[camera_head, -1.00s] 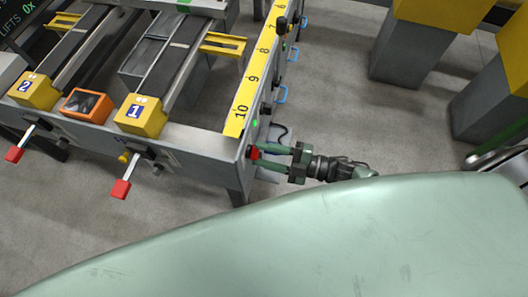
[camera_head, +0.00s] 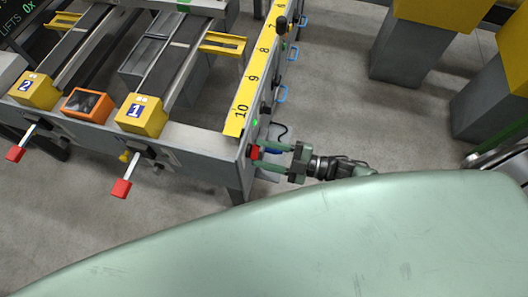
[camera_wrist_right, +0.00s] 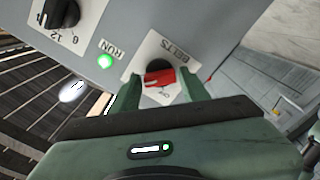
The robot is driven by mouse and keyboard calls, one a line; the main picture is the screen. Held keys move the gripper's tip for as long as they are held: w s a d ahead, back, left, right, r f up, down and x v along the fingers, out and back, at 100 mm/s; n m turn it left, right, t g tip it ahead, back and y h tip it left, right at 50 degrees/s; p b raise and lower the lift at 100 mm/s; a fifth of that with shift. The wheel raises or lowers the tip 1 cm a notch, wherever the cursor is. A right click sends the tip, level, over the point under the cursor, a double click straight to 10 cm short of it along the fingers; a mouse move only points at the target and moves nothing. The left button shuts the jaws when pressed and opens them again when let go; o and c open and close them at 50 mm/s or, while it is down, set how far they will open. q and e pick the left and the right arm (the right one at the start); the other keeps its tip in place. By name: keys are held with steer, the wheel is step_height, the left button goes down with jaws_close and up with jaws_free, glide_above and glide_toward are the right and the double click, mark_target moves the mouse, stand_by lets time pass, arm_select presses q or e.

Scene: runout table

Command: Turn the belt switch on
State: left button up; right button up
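The belt switch (camera_wrist_right: 158,77) is a red-handled rotary knob on a white plate marked BELTS, on the grey panel at the end of the table. In the head view it shows as a small red spot (camera_head: 254,152) at the table's corner. In the head view my right gripper (camera_head: 261,158) reaches the switch from the right. Lettering below the knob is partly readable. My left gripper is not in view.
A green RUN light (camera_wrist_right: 105,61) glows beside the switch, and a black dial (camera_wrist_right: 60,14) sits farther left. Red-tipped levers (camera_head: 121,189) stick out from the table's front. Yellow-topped grey blocks (camera_head: 405,50) stand on the floor at right.

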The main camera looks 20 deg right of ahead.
steer(key=shift+o, duration=0.6)
steer(key=b+v, duration=0.1)
steer(key=v, duration=0.6)
steer(key=shift+s+d, duration=0.2)
steer(key=shift+d, duration=0.15)
